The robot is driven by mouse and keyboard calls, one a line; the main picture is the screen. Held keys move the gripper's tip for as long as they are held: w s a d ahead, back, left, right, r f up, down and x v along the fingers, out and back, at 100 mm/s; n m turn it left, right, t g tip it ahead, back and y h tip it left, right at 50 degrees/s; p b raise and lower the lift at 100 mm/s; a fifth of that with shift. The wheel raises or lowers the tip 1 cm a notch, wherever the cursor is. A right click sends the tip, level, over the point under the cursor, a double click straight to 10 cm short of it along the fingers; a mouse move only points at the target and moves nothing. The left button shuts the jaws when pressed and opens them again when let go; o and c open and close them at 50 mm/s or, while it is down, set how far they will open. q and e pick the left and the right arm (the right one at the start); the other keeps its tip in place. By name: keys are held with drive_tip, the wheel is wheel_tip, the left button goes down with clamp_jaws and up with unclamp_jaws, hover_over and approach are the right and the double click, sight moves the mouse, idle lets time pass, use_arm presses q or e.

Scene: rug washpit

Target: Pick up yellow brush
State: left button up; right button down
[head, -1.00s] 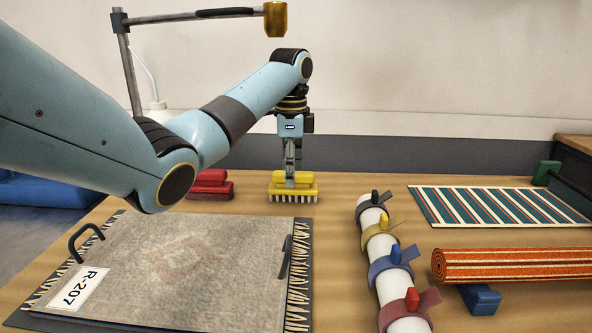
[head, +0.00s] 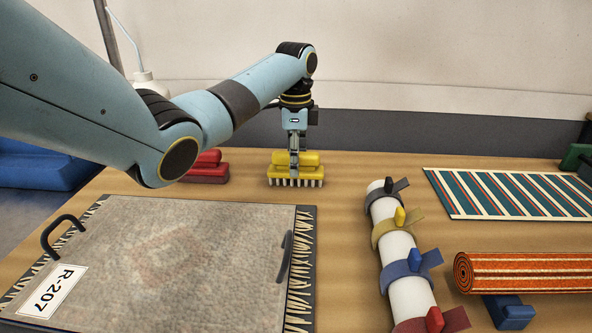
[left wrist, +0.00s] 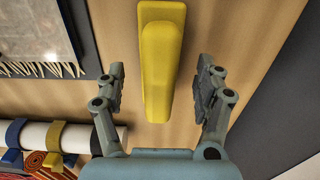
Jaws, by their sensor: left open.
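The yellow brush (head: 295,171) stands on the wooden table in the head view, bristles down, near the back edge. My left gripper (head: 294,165) is above and around its handle, pointing down. In the left wrist view the brush (left wrist: 160,60) lies between the two open fingers of my left gripper (left wrist: 160,88), with a gap on each side. The fingers do not touch it there. My right gripper is in neither view.
A red brush (head: 205,168) stands to the left, partly behind my arm. A grey rug (head: 160,250) with handles lies in front. A white tube with coloured straps (head: 398,245) is to the right, near a striped rug (head: 500,192) and a rolled orange rug (head: 530,272).

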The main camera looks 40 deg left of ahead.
use_arm(q)
wheel_tip(320, 180, down, 4)
drive_tip(key=shift+s+a+r, duration=0.1)
drive_tip(key=shift+s, duration=0.05)
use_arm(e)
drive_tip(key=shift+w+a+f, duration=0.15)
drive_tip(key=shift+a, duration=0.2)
use_arm(q)
drive_tip(key=c, duration=1.4)
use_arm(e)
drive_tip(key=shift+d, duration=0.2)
use_arm(q)
drive_tip(key=shift+r, duration=0.1)
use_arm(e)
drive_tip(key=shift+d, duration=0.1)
